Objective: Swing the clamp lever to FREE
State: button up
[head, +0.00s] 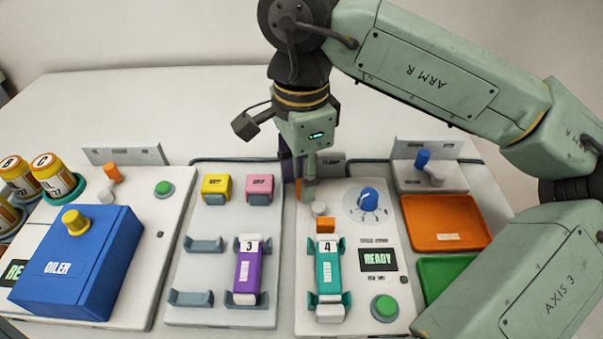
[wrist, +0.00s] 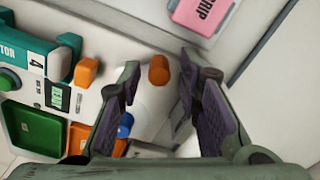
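The clamp lever shows as an orange-tipped handle (wrist: 158,70) in the wrist view. It sits between my gripper's fingertips (wrist: 157,68), with visible room on both sides. My gripper is open and points down at the back of the station holding the teal motor 4 (head: 328,268). In the head view, only a sliver of orange (head: 299,187) shows beside my gripper (head: 300,190); the rest of the lever is hidden behind the fingers. A sign (head: 332,159) behind is mostly covered. I cannot read which position the lever is in.
A blue dial (head: 369,199) and an orange block (head: 326,225) are close to my gripper. A pink grip part (head: 259,186) lies on the left rack. Another orange lever (head: 112,173) and a blue lever (head: 422,159) stand at the other stations. The table behind is bare.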

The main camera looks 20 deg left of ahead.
jog(key=shift+o, duration=0.2)
notch_tip(320, 180, up, 12)
dwell(0.6)
dwell(0.3)
